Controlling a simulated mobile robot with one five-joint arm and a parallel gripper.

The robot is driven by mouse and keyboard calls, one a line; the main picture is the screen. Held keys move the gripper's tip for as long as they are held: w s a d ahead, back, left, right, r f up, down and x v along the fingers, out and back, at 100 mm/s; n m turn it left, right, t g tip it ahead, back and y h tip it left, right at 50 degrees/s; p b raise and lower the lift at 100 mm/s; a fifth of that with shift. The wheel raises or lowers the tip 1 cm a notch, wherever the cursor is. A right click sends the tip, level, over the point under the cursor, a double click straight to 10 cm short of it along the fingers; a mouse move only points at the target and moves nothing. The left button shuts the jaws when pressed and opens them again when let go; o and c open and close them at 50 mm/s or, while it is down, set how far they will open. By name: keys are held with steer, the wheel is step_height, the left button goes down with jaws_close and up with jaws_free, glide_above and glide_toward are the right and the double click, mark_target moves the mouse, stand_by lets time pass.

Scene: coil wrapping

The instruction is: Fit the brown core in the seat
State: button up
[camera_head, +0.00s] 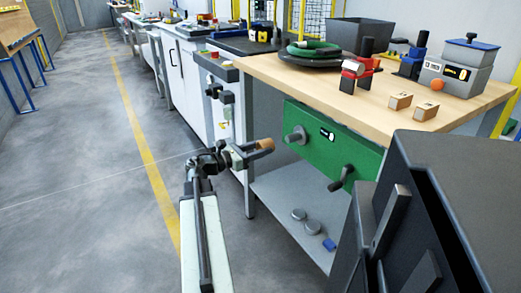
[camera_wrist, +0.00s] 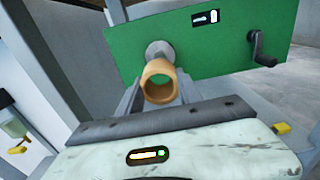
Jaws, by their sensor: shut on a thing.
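The brown core (camera_wrist: 160,82) is a short hollow tube. My gripper (camera_head: 245,153) is shut on it, and the core's end (camera_head: 265,144) sticks out toward the bench. In the wrist view the core lies between my jaws, with its open end facing the camera. A grey round seat (camera_head: 296,135) projects from the green panel (camera_head: 330,150) under the worktop. In the head view the core is apart from this seat, to its left. In the wrist view the seat (camera_wrist: 158,50) shows just behind the core's top edge, partly hidden by it.
A black crank handle (camera_head: 342,179) sticks out of the panel's right side. The worktop (camera_head: 310,78) overhangs above, bearing a black disc, a red clamp and small boxes. The lower shelf (camera_head: 280,190) holds grey discs and a blue block. The floor (camera_head: 90,190) at left is clear.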

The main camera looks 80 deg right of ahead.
mark_target(273, 144)
steer(key=shift+x, duration=2.85)
steer(key=shift+x, duration=3.65)
steer(key=o, duration=1.4)
steer(key=shift+o, duration=0.2)
steer(key=v, duration=0.7)
steer(key=shift+w+a, duration=0.3)
